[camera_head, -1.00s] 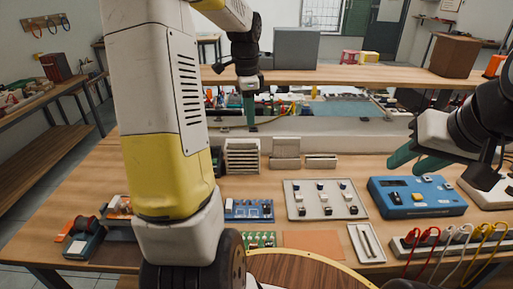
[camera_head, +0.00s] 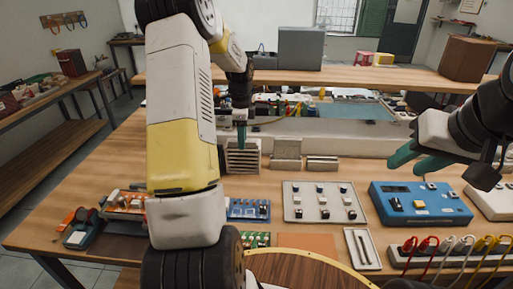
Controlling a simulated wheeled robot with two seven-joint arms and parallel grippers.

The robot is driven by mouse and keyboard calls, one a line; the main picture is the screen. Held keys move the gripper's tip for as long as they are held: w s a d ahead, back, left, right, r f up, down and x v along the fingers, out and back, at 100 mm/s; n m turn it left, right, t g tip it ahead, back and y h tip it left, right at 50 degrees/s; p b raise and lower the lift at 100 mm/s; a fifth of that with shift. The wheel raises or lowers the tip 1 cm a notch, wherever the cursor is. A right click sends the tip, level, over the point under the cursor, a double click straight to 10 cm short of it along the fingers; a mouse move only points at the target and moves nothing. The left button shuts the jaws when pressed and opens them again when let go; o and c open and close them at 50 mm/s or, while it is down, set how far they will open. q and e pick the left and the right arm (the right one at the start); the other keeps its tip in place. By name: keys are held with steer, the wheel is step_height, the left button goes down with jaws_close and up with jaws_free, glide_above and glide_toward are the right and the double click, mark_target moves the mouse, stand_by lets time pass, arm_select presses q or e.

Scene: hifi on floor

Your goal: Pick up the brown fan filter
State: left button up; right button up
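A slatted grey-brown block (camera_head: 243,160), which looks like the fan filter, stands upright on the wooden table just behind the circuit boards. My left gripper (camera_head: 242,136) points down with its teal fingertips at the block's top edge. I see the fingers edge-on, so I cannot tell their opening or whether they touch the block. My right gripper (camera_head: 412,160) is open and empty, held above the table at the right.
Two grey pieces (camera_head: 286,155) stand right of the block. In front lie a blue board (camera_head: 248,209), a switch panel (camera_head: 324,214) and a blue instrument box (camera_head: 421,214). A raised shelf (camera_head: 350,78) runs behind. My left arm hides part of the table.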

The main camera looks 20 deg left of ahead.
arm_select(q)
steer(key=shift+f, duration=0.3)
jaws_close()
steer(key=shift+r, duration=0.1)
step_height(320, 180, up, 25)
stand_by(1.6)
